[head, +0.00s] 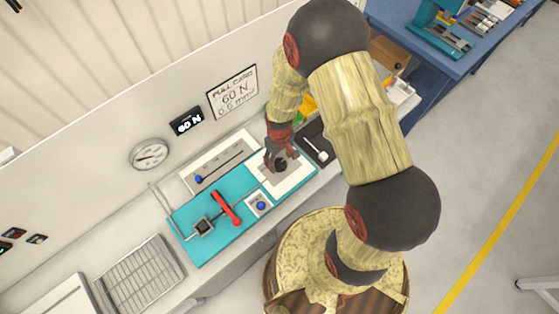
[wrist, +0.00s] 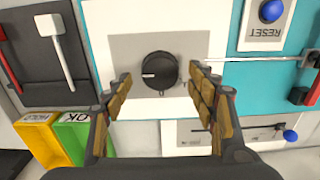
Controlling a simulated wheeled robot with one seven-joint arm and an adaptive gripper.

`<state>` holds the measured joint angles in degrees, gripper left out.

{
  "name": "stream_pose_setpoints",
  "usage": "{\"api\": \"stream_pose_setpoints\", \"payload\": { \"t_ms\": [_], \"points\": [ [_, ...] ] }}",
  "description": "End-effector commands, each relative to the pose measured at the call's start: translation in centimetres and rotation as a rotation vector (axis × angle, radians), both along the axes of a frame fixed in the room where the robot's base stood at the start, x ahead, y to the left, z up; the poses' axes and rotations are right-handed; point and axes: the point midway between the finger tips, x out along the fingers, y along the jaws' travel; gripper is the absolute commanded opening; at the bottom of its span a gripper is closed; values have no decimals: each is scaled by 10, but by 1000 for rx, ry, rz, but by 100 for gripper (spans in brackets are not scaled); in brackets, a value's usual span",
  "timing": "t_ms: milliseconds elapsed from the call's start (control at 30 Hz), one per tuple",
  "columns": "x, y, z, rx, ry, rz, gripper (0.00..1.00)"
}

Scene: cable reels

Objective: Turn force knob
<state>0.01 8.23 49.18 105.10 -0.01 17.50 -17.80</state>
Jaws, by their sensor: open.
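The force knob is a round black dial (wrist: 159,71) with a white pointer line facing left in the wrist view. It sits on a grey plate (wrist: 125,48) on a white panel. My gripper (wrist: 162,82) is open, with one finger to the left and one to the right of the knob in the wrist view. I see no clear contact between fingers and knob. In the head view my gripper (head: 279,160) is over the knob (head: 280,165), which is partly hidden.
A teal fixture (head: 188,215) carries a red lever (head: 225,207) and a blue reset button (wrist: 271,11). A slider with a blue knob (wrist: 290,135) is close by. A dark tray with a white-handled tool (wrist: 57,50) and yellow (wrist: 38,139) and green (wrist: 75,137) bins are beside it.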

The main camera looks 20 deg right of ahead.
Motion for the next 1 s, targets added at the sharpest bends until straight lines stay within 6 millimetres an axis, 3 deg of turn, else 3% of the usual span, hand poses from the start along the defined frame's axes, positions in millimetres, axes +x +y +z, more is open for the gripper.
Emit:
{"api": "stream_pose_setpoints", "payload": {
  "t_ms": [300, 500, 1000],
  "points": [
    [1, 0, 65, 0, -4, 0, 57],
    [1, 0, 93, 0, -2, 0, 57],
    [0, 0, 102, 0, 0, 0, 57]
  ]
}}
